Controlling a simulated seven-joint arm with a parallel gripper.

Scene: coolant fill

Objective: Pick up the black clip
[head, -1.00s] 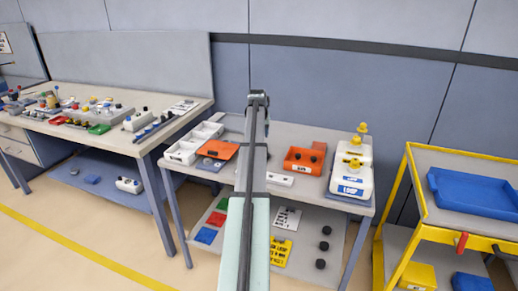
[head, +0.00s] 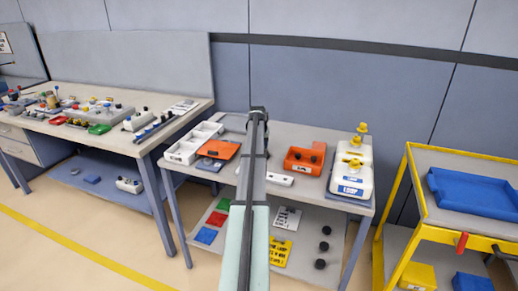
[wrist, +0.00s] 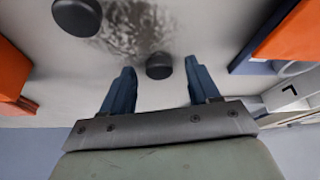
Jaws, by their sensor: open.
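My gripper (wrist: 159,64) is open in the wrist view, with its two dark blue fingers spread apart above the pale table top. A small round black piece (wrist: 158,71) lies on the table and shows between the fingertips, with nothing gripped. A second, larger-looking round black piece (wrist: 77,15) lies farther up and to the left. I cannot tell from their shape which is the black clip. In the head view my arm crosses the middle of the table, and my fingers cannot be made out.
The head view shows white bins (head: 183,151), yellow-capped jugs (head: 350,187) and a yellow cart (head: 408,190) at right.

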